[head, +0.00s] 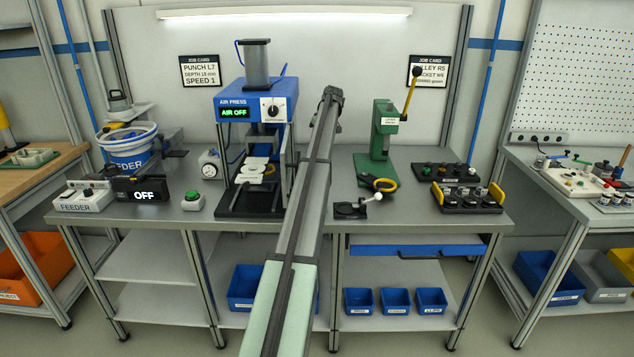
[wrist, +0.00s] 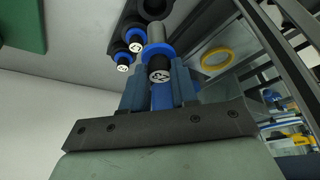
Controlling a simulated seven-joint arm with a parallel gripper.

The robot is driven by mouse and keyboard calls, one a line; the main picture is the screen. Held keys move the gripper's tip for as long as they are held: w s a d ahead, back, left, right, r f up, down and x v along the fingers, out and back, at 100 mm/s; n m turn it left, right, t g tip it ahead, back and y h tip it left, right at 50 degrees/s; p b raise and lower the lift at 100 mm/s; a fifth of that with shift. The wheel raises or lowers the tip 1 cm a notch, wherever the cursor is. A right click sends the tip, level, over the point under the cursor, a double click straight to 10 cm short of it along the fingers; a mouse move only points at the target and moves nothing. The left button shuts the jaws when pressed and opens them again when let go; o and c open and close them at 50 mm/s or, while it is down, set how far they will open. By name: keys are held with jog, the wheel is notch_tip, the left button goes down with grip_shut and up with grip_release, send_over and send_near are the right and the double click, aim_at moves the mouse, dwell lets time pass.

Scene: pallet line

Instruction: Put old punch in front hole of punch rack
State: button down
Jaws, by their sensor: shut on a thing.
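A punch (wrist: 156,34) with a grey shank, a blue collar and a dark numbered end is between the fingers of my gripper (wrist: 158,82) in the wrist view. My gripper is shut on it. A dark rack (wrist: 128,22) shows just beyond it at the top. Two more punches with blue collars (wrist: 135,39) (wrist: 122,58) are at this rack, left of the held one. A round opening (wrist: 153,7) shows in the rack near the top edge. Whether the held punch touches the rack is unclear. In the head view my arm hides my gripper and the held punch.
The air press (head: 256,104) reads AIR OFF and stands left of my arm. A green hand press (head: 383,130) stands to the right, with a yellow ring (head: 385,185) at its base. A dark holder with yellow ends (head: 467,202) is near the right front bench edge.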

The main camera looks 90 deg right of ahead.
jog(key=shift+a+f, duration=0.15)
jog(key=shift+f, duration=4.9)
jog(key=c, duration=0.9)
grip_release()
jog(key=shift+f, duration=0.1)
jog(key=shift+o, duration=0.2)
jog(key=v, duration=1.2)
